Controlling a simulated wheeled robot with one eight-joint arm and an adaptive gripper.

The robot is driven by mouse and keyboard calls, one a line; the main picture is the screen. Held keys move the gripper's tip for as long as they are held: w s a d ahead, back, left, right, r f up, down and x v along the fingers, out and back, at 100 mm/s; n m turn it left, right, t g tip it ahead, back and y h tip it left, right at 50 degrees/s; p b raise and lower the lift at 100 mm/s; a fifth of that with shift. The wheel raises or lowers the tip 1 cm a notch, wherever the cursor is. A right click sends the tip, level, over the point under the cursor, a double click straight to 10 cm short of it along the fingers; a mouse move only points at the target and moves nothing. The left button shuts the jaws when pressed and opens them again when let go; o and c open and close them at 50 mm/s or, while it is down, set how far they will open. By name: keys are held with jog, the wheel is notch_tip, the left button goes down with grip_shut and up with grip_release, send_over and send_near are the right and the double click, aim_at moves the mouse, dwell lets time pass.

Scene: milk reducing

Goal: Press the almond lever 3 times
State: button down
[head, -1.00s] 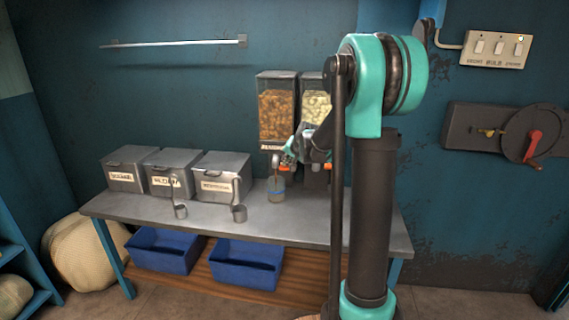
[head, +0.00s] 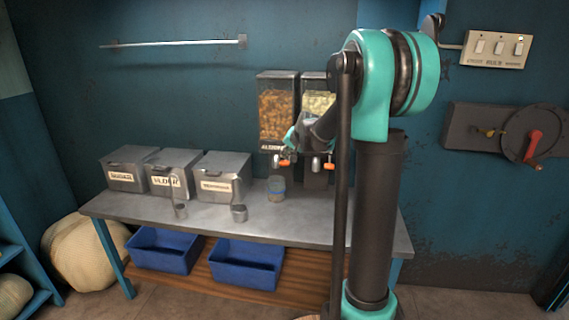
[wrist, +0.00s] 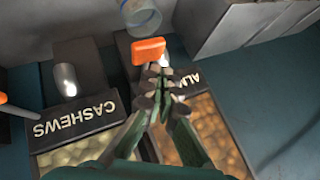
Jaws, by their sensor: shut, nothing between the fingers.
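The almond dispenser (head: 275,112) is the left of two clear-fronted dispensers on the wall, full of brown nuts. Its orange lever (head: 283,163) sticks out below the label. In the wrist view the orange lever (wrist: 148,50) lies just beyond my fingertips, beside the partly hidden almond label (wrist: 186,83). My gripper (wrist: 160,80) is shut and empty, in front of the almond dispenser's lower part; it also shows small in the head view (head: 288,143). I cannot tell whether it touches the lever. A glass jar (head: 277,187) stands on the table below.
The cashew dispenser (head: 317,101) is close on the right, with its own orange lever (head: 328,165). Several grey bins (head: 222,178) and metal scoops stand on the metal table (head: 300,225). Blue crates (head: 247,264) sit underneath. The table's front is clear.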

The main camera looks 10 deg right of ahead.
jog(key=shift+r, duration=0.15)
jog(key=shift+r, duration=2.35)
jog(key=shift+d+r, duration=0.1)
jog(key=shift+d, duration=0.05)
